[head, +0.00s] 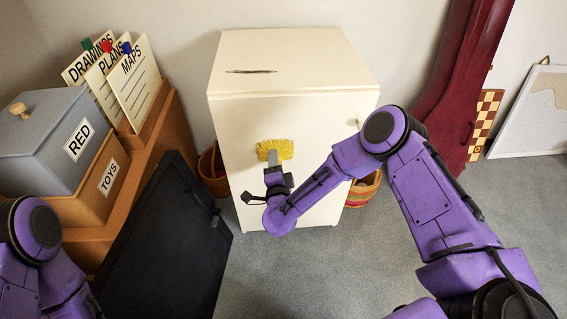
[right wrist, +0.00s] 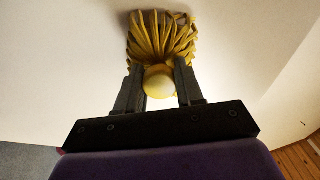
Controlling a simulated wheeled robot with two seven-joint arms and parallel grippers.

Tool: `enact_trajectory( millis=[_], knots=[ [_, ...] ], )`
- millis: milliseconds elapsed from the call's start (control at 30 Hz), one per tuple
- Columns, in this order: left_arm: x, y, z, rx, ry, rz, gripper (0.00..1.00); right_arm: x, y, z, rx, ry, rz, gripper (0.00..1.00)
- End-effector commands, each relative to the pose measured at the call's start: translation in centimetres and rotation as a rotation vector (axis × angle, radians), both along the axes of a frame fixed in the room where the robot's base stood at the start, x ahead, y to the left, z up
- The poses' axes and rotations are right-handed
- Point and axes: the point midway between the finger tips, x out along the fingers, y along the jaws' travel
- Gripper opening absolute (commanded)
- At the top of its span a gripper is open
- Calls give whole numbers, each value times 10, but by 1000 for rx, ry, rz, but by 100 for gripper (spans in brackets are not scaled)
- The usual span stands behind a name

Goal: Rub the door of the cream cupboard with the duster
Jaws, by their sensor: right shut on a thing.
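The cream cupboard (head: 300,75) stands against the back wall, with its door (head: 320,125) facing me. The yellow duster (head: 275,149) is in front of the upper left part of the door, its strands spread out towards the surface. In the right wrist view, the duster (right wrist: 162,40) fans out against the cream surface; whether it presses on it I cannot tell. My right gripper (head: 273,172) is shut on the duster's handle, whose rounded end shows between the fingers (right wrist: 160,85). My left gripper is not in view; only part of my left arm shows at the lower left.
A black panel (head: 165,245) leans at the left, near the cupboard. A wooden unit holds a grey box (head: 45,135) labelled RED and several cards. Baskets (head: 362,190) stand beside the cupboard. A dark red case (head: 460,80) stands at the right. Grey floor (head: 300,275) is clear in front.

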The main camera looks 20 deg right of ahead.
Motion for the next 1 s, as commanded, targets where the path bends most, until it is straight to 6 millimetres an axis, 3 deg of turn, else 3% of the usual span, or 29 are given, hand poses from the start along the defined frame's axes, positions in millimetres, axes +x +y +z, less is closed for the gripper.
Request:
enact_trajectory(
  millis=[133,400,800,1000],
  knots=[
    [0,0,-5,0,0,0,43,3,12,-1,-1,-1,0,12],
    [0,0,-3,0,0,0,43,1,13,0,-1,0,0,12],
    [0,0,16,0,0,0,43,-43,26,2,-1,2,4,12],
    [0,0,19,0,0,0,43,-55,29,0,-1,1,0,12]
  ],
)
